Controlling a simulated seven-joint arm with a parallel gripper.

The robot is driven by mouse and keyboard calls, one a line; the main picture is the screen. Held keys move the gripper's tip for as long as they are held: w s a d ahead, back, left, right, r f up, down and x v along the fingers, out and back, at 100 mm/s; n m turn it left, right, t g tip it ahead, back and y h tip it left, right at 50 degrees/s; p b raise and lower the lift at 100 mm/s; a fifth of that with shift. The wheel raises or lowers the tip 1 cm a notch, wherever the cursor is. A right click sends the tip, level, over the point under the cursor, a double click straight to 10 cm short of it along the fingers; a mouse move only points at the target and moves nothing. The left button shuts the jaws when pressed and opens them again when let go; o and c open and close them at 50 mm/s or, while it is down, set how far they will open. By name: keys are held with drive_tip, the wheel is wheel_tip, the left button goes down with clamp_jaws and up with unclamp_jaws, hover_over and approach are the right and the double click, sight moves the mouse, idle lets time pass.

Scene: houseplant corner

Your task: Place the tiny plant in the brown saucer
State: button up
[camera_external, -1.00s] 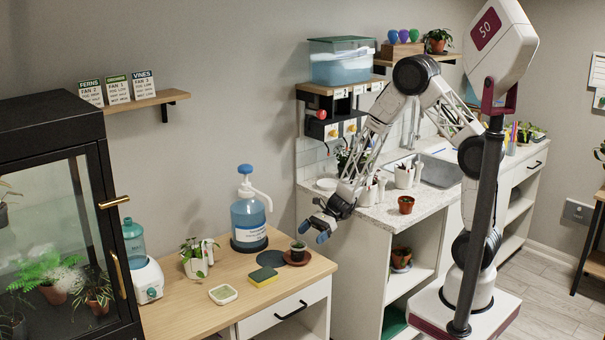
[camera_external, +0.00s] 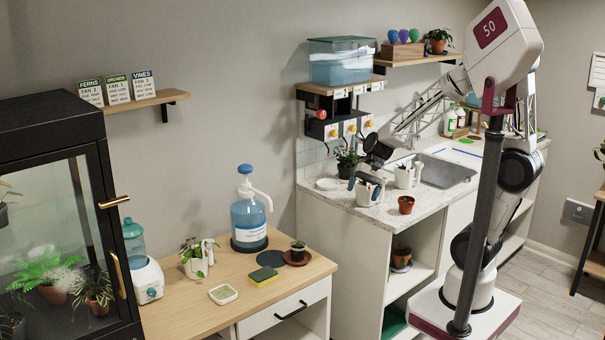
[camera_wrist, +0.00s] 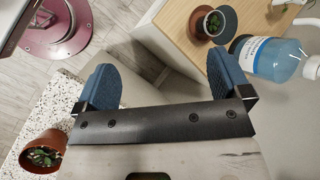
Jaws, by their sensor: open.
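The brown saucer (camera_external: 299,261) shows under and around the pot's base. In the wrist view the plant (camera_wrist: 213,22) is at the top, with the saucer's rim (camera_wrist: 194,22) showing to its left; the pot appears to sit inside the saucer. My gripper (camera_external: 365,190) is over the white counter, well to the right of the plant and above it. In the wrist view its blue fingers (camera_wrist: 165,68) are wide apart with nothing between them.
A dark disc (camera_external: 269,258) lies left of the saucer, beside a yellow-green sponge (camera_external: 263,277) and a blue pump bottle (camera_external: 248,220).

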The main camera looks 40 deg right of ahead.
drive_tip(key=s+d+r+n+t+h, duration=0.2)
drive_tip(key=s+d+r+n+h, duration=0.1)
drive_tip(key=s+d+r, duration=0.2)
drive_tip(key=s+d+r+n+t+h, duration=0.2)
drive_tip(key=s+d+r+n+h, duration=0.1)
drive_tip(key=s+d, duration=0.4)
drive_tip(key=d+r+h, duration=0.1)
drive_tip(key=d+r, duration=0.1)
drive_tip(key=d, duration=0.1)
drive_tip(key=shift+s, duration=0.4)
drive_tip(key=shift+d+f, duration=0.1)
idle(0.4)
